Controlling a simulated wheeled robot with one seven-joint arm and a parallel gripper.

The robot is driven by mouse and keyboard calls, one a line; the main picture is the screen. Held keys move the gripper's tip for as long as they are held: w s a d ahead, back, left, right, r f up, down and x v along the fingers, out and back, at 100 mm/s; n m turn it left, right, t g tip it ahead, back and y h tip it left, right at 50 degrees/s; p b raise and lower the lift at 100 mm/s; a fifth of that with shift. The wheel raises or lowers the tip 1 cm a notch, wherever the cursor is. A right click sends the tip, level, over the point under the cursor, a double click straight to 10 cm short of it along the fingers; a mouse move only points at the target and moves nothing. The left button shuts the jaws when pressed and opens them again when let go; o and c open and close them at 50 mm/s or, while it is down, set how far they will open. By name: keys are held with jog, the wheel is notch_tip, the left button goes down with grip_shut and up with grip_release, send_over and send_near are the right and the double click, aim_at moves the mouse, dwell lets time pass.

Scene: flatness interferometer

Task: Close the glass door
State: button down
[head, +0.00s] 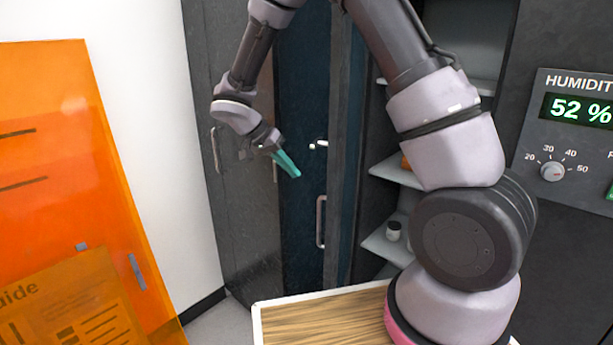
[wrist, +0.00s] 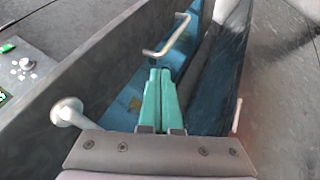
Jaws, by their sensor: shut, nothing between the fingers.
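The glass door (head: 303,235) is a dark blue, see-through panel standing open at the left of the shelved cabinet in the head view. Its pale bar handle (head: 321,222) is low on the panel; a bar handle (wrist: 167,38) also shows ahead of my fingers in the wrist view. My gripper (head: 296,174) has teal fingers pressed together, with nothing between them. It is in front of the door, above and left of the handle. In the wrist view the fingertips (wrist: 160,72) lie over the blue panel, short of the handle; contact cannot be told.
Open cabinet shelves (head: 397,172) hold a small jar (head: 394,230). A humidity panel (head: 575,130) is at the right. A wooden-topped surface (head: 310,320) is in front, and an orange translucent panel (head: 60,150) stands at the left. A dark grey panel (head: 235,190) is behind my gripper.

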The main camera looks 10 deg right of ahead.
jog(key=s+d+f, duration=0.1)
jog(key=d+f, duration=0.5)
jog(key=d, duration=0.2)
jog(key=shift+s+d+f, duration=0.2)
jog(key=shift+s+f, duration=0.05)
jog(key=shift+f, duration=0.05)
